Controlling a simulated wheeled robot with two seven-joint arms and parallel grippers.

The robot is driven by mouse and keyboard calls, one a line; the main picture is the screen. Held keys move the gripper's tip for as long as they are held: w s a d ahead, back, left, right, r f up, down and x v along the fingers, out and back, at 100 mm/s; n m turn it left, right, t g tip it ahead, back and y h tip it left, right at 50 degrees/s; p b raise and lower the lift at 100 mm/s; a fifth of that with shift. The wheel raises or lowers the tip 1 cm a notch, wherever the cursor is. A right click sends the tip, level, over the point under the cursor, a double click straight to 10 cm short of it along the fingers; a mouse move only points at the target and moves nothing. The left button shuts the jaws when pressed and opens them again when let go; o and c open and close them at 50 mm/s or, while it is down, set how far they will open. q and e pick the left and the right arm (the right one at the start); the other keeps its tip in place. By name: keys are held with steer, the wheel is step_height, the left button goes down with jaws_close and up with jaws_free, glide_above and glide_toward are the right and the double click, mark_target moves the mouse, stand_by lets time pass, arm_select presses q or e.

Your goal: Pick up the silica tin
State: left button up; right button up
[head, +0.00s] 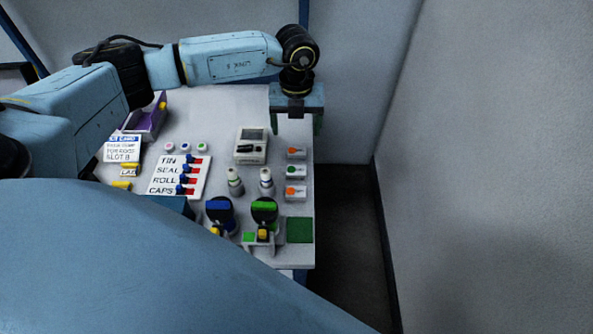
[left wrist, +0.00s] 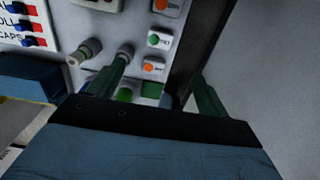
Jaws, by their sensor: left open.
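Three small white box-like tins stand in a column at the table's right edge: one with an orange dot at the back (head: 296,152), one with a green dot in the middle (head: 296,172) and one with an orange dot in front (head: 296,193). I cannot read which is the silica tin. They also show in the left wrist view, the green-dotted one (left wrist: 159,40) in the middle. My left gripper (head: 297,122) is open and empty, pointing down above the table's back right, behind the tins. Its green fingers are spread in the left wrist view (left wrist: 160,82). My right gripper is not visible.
Left of the tins stand two small grey bottles (head: 235,182) and a grey device (head: 251,147). A switch board (head: 180,176) labelled TIN, SEAL, ROLL, CAPS lies further left. Blue-topped (head: 219,207) and green-topped (head: 264,208) items stand in front. A green pad (head: 299,230) lies front right.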

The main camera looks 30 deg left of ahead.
arm_select(q)
step_height(320, 180, down, 3)
steer(key=b, duration=0.4)
glide_above(296, 170)
steer(key=f, duration=0.7)
steer(key=shift+w+f, duration=0.25)
steer(key=shift+f+b, duration=0.5)
steer(key=shift+f, duration=0.35)
steer(key=shift+s+f+b, duration=0.2)
steer(key=shift+f+b, duration=0.4)
steer(key=shift+f, duration=0.55)
step_height(296, 170, down, 2)
steer(key=shift+b, duration=0.35)
steer(key=c, duration=1)
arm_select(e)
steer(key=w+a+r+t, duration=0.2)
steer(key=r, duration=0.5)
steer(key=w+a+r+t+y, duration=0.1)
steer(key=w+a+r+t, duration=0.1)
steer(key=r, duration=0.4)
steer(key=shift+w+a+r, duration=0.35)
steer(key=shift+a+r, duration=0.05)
arm_select(q)
steer(key=shift+r, duration=0.2)
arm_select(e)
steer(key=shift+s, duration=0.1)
